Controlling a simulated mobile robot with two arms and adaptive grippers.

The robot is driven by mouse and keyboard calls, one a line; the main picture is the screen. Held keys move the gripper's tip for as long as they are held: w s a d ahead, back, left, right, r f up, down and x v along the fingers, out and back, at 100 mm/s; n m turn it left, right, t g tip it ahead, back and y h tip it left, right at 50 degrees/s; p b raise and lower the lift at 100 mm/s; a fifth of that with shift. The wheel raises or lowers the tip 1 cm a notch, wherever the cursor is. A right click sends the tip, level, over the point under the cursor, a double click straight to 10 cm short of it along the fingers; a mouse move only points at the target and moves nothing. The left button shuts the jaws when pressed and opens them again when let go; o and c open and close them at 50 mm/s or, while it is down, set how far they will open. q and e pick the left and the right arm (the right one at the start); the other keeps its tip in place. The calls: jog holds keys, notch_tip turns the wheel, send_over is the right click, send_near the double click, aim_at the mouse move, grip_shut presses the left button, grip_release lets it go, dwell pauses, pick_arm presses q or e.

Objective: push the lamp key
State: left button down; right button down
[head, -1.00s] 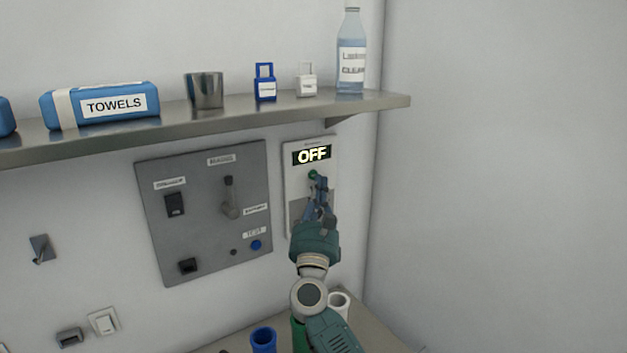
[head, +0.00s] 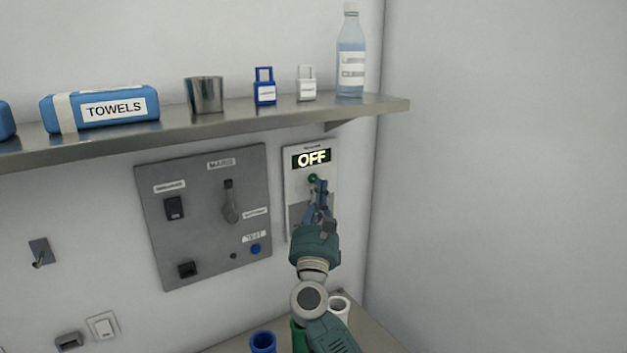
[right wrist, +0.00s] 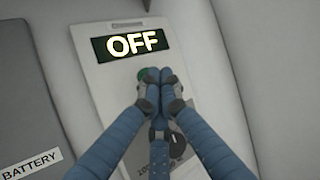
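A white wall panel (head: 293,180) has a lit display (head: 311,158) reading OFF and a green round button (head: 312,178) below it. My right gripper (head: 318,184) is in front of this panel, its fingertips close together at the green button. In the right wrist view the gripper (right wrist: 156,76) is shut and empty, and its fingertips cover most of the green button (right wrist: 144,73). I cannot tell whether they touch it. A dark round knob on the panel's lower part is partly hidden behind the fingers. No label naming a lamp is readable. My left gripper is out of view.
A grey control panel (head: 150,220) with switches and a blue button (head: 255,249) is mounted to the left. A shelf (head: 225,110) above holds towels, a metal cup, two small locks and a bottle (head: 351,60). Blue (head: 262,341) and white (head: 339,308) cups stand below.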

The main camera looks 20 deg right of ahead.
jog(key=shift+w, duration=0.1)
dwell(0.3)
jog(key=shift+w+b, duration=0.35)
jog(key=shift+b, duration=0.1)
jog(key=shift+a, duration=0.1)
jog(key=shift+s, duration=0.45)
jog(key=s, duration=0.2)
jog(key=s+p, duration=0.1)
jog(key=s, duration=0.1)
jog(key=s+d+p, duration=0.1)
jog(key=s, duration=0.1)
dwell(0.3)
jog(key=shift+f, duration=0.15)
dwell(0.3)
